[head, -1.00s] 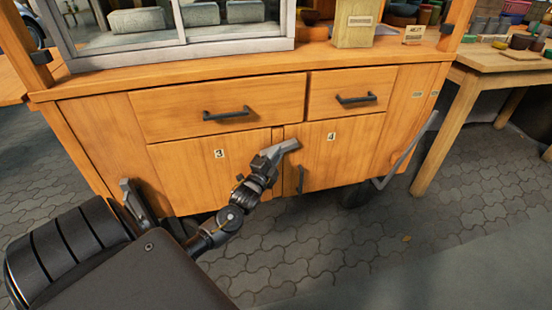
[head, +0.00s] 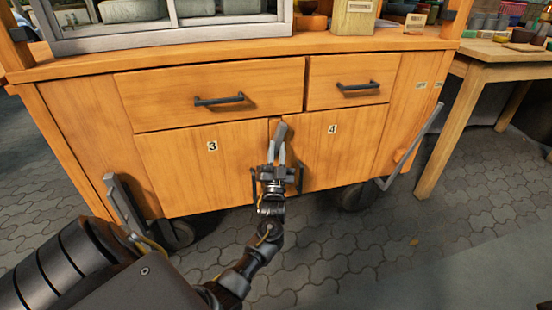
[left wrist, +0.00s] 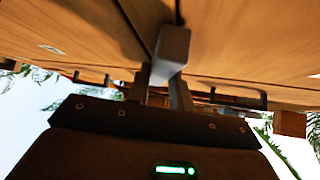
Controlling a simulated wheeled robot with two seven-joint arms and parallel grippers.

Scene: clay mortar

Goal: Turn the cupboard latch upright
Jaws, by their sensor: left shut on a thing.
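The cupboard latch (head: 281,131) is a short grey bar at the top of the seam between the doors marked 3 and 4. In the head view it leans a little to the right of upright. My left gripper (head: 276,150) is shut on the latch from below. In the left wrist view the latch (left wrist: 173,50) shows as a pale grey block between the two fingers of my left gripper (left wrist: 164,82). The latch's pivot is hidden. My right gripper is not in view.
The left door (head: 200,165) and right door (head: 335,150) look closed, with dark handles near the seam. Two drawers with dark handles (head: 219,100) (head: 357,86) sit above. A grey bar (head: 412,147) sticks out at the cart's right. A wooden table (head: 505,62) stands further right.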

